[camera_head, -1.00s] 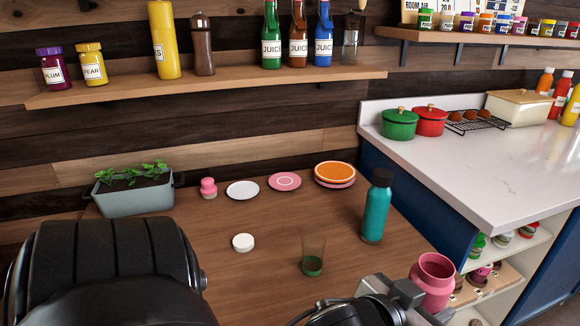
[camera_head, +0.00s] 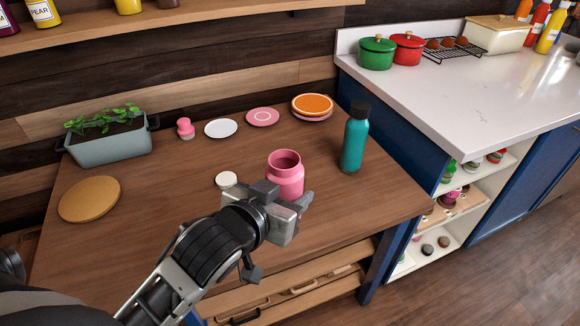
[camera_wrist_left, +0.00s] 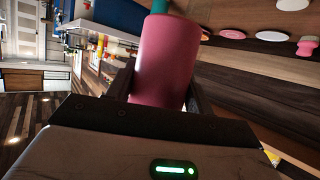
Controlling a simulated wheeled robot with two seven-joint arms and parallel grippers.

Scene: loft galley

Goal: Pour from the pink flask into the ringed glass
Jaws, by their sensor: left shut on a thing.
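The pink flask (camera_head: 285,171) is wide-mouthed and open. It stands about upright in my left gripper (camera_head: 286,199), which is shut around its lower body over the front of the wooden table (camera_head: 345,205). In the left wrist view the pink flask (camera_wrist_left: 164,65) fills the space between the two dark fingers of the left gripper (camera_wrist_left: 160,88). The ringed glass does not show in either current view; the flask and gripper cover part of the table. I cannot tell the flask's contents. My right gripper is out of view.
A teal bottle (camera_head: 355,140) stands to the right of the flask. A white lid (camera_head: 227,180) lies just left of it. Behind are a small pink bottle (camera_head: 186,129), a white plate (camera_head: 221,128), a pink plate (camera_head: 262,117) and stacked plates (camera_head: 312,104). A round board (camera_head: 90,199) lies left.

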